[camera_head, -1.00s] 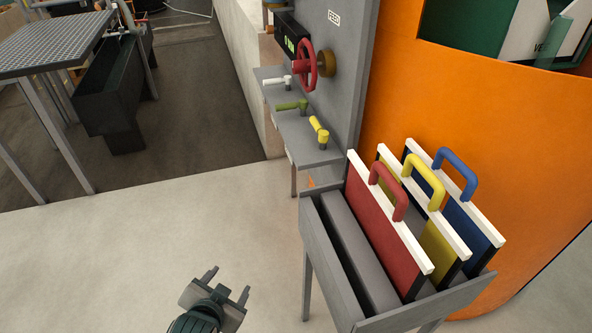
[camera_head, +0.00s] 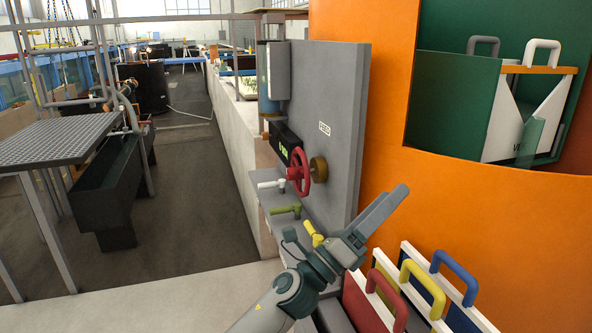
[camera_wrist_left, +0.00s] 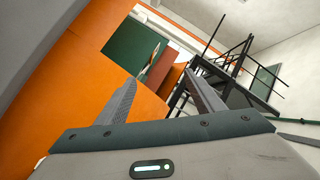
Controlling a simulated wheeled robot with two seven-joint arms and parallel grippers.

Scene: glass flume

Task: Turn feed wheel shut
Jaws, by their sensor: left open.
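The red feed wheel (camera_head: 297,172) stands on a brass-coloured hub (camera_head: 319,169) on the grey panel (camera_head: 335,110), in the head view's middle. A small label, hard to read, sits above it on the panel. My left gripper (camera_head: 392,203) is raised in front of and to the right of the wheel, pointing up and right, apart from it. In the left wrist view its two fingers (camera_wrist_left: 161,82) are spread with nothing between them; the wheel is not in that view. My right gripper is not in view.
A black box with a green display (camera_head: 286,145) is beside the wheel. White, green and yellow handles (camera_head: 312,233) sit on the ledge below; my arm is close to the yellow one. A rack of red, yellow and blue-handled boards (camera_head: 455,277) stands lower right, before an orange wall (camera_head: 385,110).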

